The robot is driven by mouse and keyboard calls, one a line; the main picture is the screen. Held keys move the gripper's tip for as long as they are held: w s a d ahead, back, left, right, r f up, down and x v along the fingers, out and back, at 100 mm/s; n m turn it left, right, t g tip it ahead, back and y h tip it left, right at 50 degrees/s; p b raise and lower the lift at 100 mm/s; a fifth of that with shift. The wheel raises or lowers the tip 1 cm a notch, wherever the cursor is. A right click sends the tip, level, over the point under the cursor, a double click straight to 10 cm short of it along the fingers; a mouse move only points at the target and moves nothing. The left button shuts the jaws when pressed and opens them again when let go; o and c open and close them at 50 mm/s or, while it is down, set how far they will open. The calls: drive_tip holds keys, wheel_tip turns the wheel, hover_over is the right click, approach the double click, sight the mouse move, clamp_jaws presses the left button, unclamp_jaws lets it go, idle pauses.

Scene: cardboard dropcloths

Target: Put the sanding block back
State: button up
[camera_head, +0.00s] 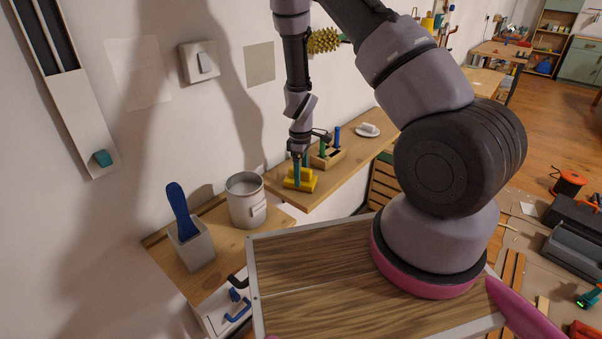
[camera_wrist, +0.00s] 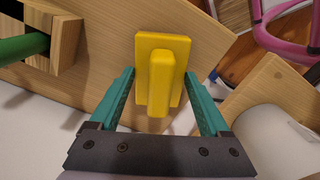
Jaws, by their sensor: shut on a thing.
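The sanding block (camera_head: 306,186) is yellow, with a flat base and a raised grip. In the head view it is at the near end of the wall shelf (camera_head: 345,178); I cannot tell whether it touches the wood or hangs just above it. My gripper (camera_head: 298,174) points down at it, its teal fingers shut on it. In the wrist view the block (camera_wrist: 163,62) lies between the two fingers of my gripper (camera_wrist: 160,74), with the shelf's bare wood (camera_wrist: 105,60) behind it. The fingers partly hide the block in the head view.
A wooden holder (camera_head: 326,160) with green and blue handles stands just behind the block. A white dish (camera_head: 368,132) is farther along the shelf. A metal mug (camera_head: 245,205) and a grey pot with a blue-handled tool (camera_head: 193,248) stand on the lower shelf (camera_head: 215,275), close by.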

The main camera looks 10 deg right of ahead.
drive_tip(key=o, duration=1.5)
drive_tip(key=shift+c, duration=0.2)
